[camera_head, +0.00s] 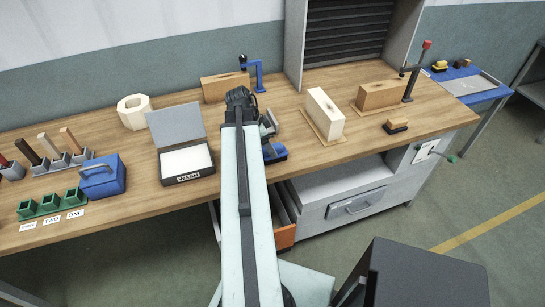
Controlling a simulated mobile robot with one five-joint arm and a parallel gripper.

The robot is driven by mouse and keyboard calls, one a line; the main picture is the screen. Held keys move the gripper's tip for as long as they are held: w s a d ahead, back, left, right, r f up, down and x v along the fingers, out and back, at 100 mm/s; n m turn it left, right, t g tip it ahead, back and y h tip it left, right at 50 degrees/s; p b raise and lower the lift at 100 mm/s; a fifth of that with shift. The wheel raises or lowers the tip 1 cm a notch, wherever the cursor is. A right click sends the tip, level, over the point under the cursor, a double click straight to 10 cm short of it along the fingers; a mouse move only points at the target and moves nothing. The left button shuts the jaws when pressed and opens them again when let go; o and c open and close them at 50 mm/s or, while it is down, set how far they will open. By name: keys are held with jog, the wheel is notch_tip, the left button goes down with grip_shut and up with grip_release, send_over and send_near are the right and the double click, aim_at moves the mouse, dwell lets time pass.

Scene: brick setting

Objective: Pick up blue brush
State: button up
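The blue brush (275,153) appears as a small blue block with a darker side, near the front edge of the wooden workbench. My arm partly covers its left side. My arm reaches over the bench from the bottom of the picture. My gripper (268,125) shows as a small grey and dark shape at the right of the arm's far end, just behind the blue brush in the picture. Its fingers are too small and too covered to tell whether they are open or shut. Whether it touches the brush cannot be told.
An orange drawer (284,228) stands open below the front edge.

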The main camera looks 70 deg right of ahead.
aim_at(274, 145)
jog(key=shift+f, duration=0.15)
jog(key=b+x, duration=0.4)
jog(key=x, duration=0.1)
jog(key=shift+s+d+f+b, duration=0.1)
jog(key=shift+s+b, duration=0.2)
jog(key=shift+b, duration=0.05)
jog(key=shift+r, duration=0.2)
jog(key=c, duration=1.6)
notch_tip(274, 145, up, 10)
jog(key=p, duration=1)
jog(key=shift+r+p, duration=0.15)
jog(key=shift+p, duration=0.2)
